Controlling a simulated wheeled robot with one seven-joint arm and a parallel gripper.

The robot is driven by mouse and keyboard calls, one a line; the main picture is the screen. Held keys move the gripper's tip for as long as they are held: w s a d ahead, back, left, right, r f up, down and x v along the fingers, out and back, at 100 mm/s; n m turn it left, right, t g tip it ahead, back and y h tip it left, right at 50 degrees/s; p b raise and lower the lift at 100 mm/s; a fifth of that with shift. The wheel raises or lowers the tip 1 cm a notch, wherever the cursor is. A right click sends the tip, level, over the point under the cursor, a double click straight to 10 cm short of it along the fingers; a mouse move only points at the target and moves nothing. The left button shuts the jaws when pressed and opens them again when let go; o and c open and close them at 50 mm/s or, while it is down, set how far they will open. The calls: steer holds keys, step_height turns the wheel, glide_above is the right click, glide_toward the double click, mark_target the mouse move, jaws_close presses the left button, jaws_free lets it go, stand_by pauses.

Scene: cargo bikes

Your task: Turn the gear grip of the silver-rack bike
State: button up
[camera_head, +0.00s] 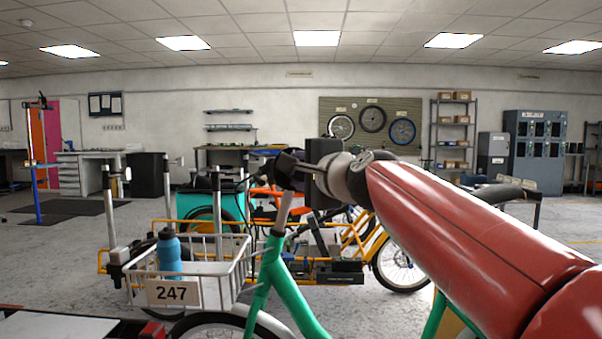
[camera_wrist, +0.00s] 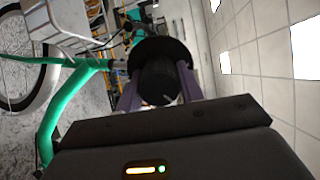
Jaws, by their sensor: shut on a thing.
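The green bike (camera_head: 301,298) stands right in front of me, with a silver wire rack (camera_head: 237,274) at its front bearing a plate marked 247. In the wrist view, the black gear grip (camera_wrist: 157,84) with a small pale mark points toward the camera, and a wide black disc sits behind it. My gripper (camera_wrist: 159,78) has one purple finger on each side of the grip and is shut on it. In the head view, my gripper (camera_head: 298,175) is at the handlebar, end-on to the grip; its dark body hides most of the grip and fingertips.
A blue bottle (camera_head: 169,254) stands in the silver rack. An orange-yellow cargo bike (camera_head: 358,238) and a teal cargo box (camera_head: 196,206) are close behind. A pale table edge (camera_head: 60,327) is at lower left. Open floor lies at the left.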

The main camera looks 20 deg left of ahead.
steer(key=shift+n, duration=1.3)
steer(key=o, duration=1)
steer(key=b+v, duration=0.3)
steer(key=v, duration=0.4)
steer(key=shift+s+d, duration=0.25)
steer(key=shift+d, duration=0.05)
